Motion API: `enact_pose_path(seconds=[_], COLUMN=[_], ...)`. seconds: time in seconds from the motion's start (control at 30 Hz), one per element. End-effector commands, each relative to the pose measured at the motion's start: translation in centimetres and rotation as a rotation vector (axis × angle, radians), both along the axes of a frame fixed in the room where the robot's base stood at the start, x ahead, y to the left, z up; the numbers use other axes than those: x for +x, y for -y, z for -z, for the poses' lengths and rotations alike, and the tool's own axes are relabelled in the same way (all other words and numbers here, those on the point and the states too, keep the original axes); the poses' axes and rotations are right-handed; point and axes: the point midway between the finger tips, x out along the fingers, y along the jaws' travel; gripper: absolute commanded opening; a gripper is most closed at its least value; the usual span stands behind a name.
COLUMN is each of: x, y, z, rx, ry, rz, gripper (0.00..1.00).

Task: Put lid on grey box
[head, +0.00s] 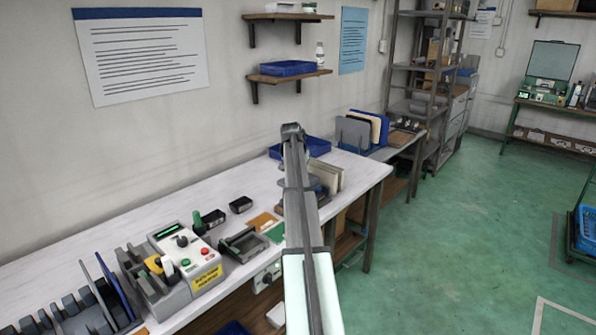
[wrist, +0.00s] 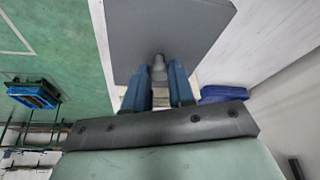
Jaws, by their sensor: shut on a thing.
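The lid (wrist: 190,30) is a flat grey plate with a small grey knob (wrist: 158,68), filling the upper middle of the wrist view. My gripper (wrist: 158,82) has two blue fingers, one on each side of the knob, and is shut on it. The lid hides what lies beyond it. In the head view my arm reaches over the white bench and hides its own fingers and the lid. I cannot pick out the grey box for certain in either view.
The white bench (head: 105,222) runs along the wall. It carries a control box (head: 190,257) with buttons, a rack (head: 88,312) of grey slots, a blue tray (head: 312,147) and upright panels (head: 352,134). Green floor (head: 470,240) lies open to the right.

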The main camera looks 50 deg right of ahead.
Motion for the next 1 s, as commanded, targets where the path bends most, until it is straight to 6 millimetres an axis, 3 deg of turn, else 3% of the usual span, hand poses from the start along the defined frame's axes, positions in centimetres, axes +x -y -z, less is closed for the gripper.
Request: enact_pose_path(seconds=[1.0], x=[0.0], y=[0.0], z=[6.0], rx=[0.0], ry=[0.0], rz=[0.001], gripper=[0.0])
